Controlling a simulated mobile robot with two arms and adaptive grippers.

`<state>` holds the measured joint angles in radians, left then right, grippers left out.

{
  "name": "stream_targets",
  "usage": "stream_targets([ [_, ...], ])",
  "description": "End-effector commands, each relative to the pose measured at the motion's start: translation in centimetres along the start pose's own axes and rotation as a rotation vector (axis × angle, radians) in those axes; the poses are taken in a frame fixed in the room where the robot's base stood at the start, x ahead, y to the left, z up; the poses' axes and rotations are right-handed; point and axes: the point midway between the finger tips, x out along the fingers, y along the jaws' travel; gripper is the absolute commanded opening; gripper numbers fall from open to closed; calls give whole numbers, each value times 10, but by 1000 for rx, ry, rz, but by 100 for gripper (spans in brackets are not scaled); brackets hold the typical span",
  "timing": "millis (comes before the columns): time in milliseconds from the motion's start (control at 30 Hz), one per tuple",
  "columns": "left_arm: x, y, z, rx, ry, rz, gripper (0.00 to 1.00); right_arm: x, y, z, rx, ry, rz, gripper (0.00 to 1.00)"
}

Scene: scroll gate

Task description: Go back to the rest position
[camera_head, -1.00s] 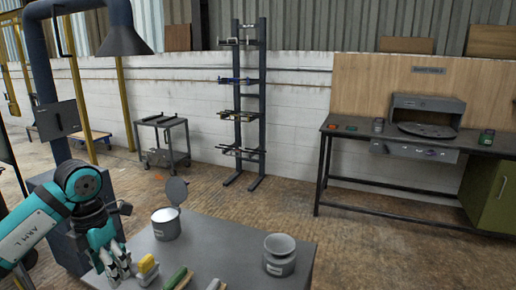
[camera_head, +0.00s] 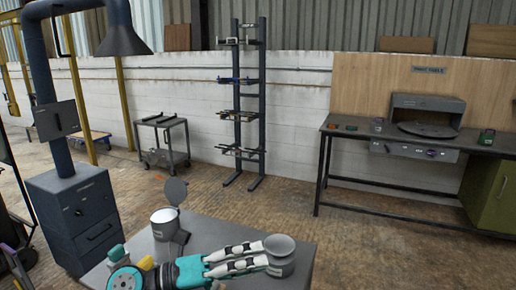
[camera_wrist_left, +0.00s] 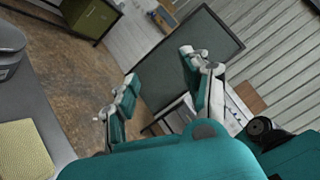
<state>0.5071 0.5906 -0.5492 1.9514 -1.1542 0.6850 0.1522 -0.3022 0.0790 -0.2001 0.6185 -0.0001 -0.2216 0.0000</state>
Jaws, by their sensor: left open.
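My left gripper (camera_head: 262,254) reaches across the grey table from the lower left, its fingers pointing right toward a grey flared pot (camera_head: 280,262). The fingers overlap the pot's left side in the head view; whether they touch it cannot be told. In the left wrist view, the two fingers (camera_wrist_left: 158,66) stand apart with nothing between them. My right gripper is in neither view.
An open can with white contents (camera_head: 164,229) and a raised lid (camera_head: 175,191) stands behind my left arm. A grey cabinet (camera_head: 75,215), rack (camera_head: 250,110), cart (camera_head: 163,142) and workbench (camera_head: 400,140) surround open floor.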

Motion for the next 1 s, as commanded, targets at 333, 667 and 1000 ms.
stream_targets([
  [333, -104, 34, 60, -764, -987, -340, 48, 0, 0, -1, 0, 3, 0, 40],
  [667, -226, 176, -80, -1529, -1722, -28, 48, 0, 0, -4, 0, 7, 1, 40],
  [1000, -258, 196, -222, -1927, -1975, 361, 48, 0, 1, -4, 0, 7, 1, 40],
])
